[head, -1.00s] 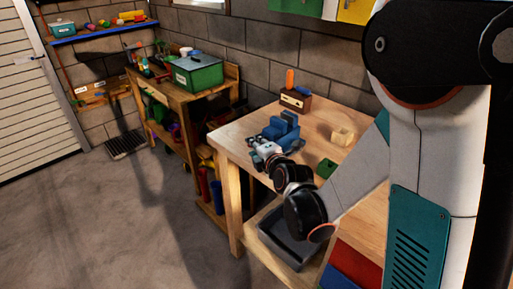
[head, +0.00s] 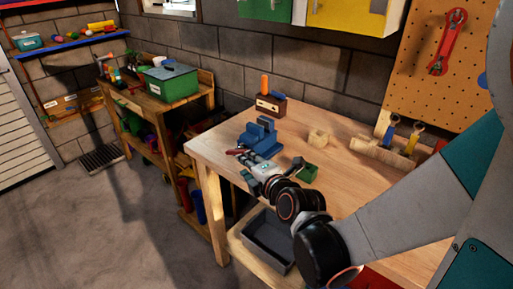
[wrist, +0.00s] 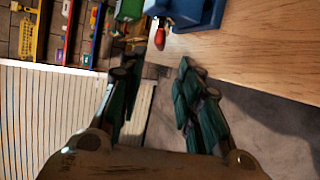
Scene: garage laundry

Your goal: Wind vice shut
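The blue vice (head: 260,138) stands on the front left part of the wooden workbench (head: 345,185). Its red-tipped handle (head: 237,152) sticks out at the bench's left edge. In the wrist view the vice (wrist: 195,12) is at the top, partly cut off, with a red handle knob (wrist: 160,39) just below it. My gripper (head: 248,173) is in front of the vice, beside the bench edge. In the wrist view my gripper (wrist: 155,75) is open, its teal fingers apart with nothing between them. The knob lies beyond the fingertips, apart from them. The jaw gap cannot be made out.
A grey bin (head: 268,240) sits below. Another bench with a green toolbox (head: 171,82) stands at left. The floor (head: 110,220) is clear.

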